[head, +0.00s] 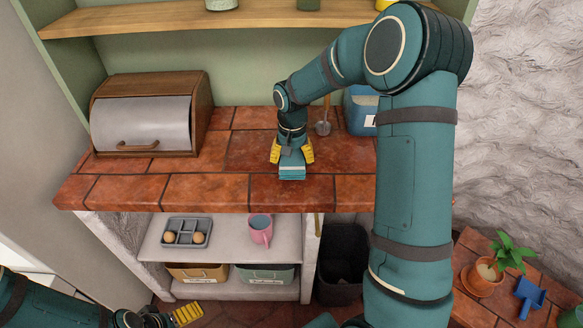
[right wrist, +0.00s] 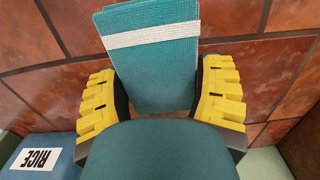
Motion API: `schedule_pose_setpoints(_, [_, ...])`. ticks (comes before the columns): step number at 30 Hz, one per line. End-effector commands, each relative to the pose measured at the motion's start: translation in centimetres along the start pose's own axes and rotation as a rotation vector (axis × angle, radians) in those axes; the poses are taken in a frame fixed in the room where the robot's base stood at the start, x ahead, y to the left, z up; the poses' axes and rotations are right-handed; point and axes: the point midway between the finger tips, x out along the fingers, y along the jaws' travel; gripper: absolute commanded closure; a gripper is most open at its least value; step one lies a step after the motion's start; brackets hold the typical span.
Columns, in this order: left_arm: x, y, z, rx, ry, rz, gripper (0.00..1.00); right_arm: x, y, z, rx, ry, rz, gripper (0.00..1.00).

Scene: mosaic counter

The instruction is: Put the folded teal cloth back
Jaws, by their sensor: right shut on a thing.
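The folded teal cloth (head: 292,167) with a pale stripe is at the tiled counter's front part in the head view. In the right wrist view the cloth (right wrist: 152,75) stands out between the yellow fingers, its white band across it. My right gripper (head: 292,155) points down and is shut on the cloth, a finger on either side. Whether the cloth touches the tiles is hard to tell. My left gripper (head: 187,314) is low at the bottom left, below the counter and away from the cloth; its opening is not clear.
A bread box (head: 150,115) stands at the counter's left. A blue bin (head: 360,110), labelled RICE in the wrist view (right wrist: 40,157), and a scoop (head: 323,122) are behind at right. A grey tray (head: 187,232) and pink mug (head: 260,230) sit on the shelf below. The counter's front left is clear.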

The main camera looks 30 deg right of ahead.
Motion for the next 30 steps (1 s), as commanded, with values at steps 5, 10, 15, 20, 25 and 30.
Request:
schedule_pose_setpoints(5, [0.3, -0.1, 0.2, 0.001, -0.003, 0.0, 0.0, 1.9, 0.0, 0.1, -0.001, -0.003, 0.001, 0.69])
schedule_pose_setpoints(10, [0.6, -0.2, 0.3, 0.002, -0.006, 0.001, 0.0, 3.7, 0.0, 0.0, 0.0, -0.001, 0.0, 0.69])
schedule_pose_setpoints(15, [0.5, -0.2, 0.3, 0.002, -0.007, 0.001, 0.0, 3.7, 0.0, 0.0, 0.0, 0.0, 0.0, 0.69])
schedule_pose_setpoints(20, [0.6, -0.2, 0.3, 0.002, -0.007, 0.001, 0.0, 3.7, 0.0, 0.0, 0.0, 0.0, 0.0, 0.0])
schedule_pose_setpoints(25, [0.6, -0.2, 0.3, 0.002, -0.006, 0.001, 0.0, 3.7, 0.0, 0.0, 0.0, 0.0, 0.0, 0.0])
schedule_pose_setpoints(30, [0.4, -0.2, 0.2, 0.002, -0.006, 0.001, 0.0, 3.0, 0.0, 0.0, -0.001, 0.002, -0.001, 0.0])
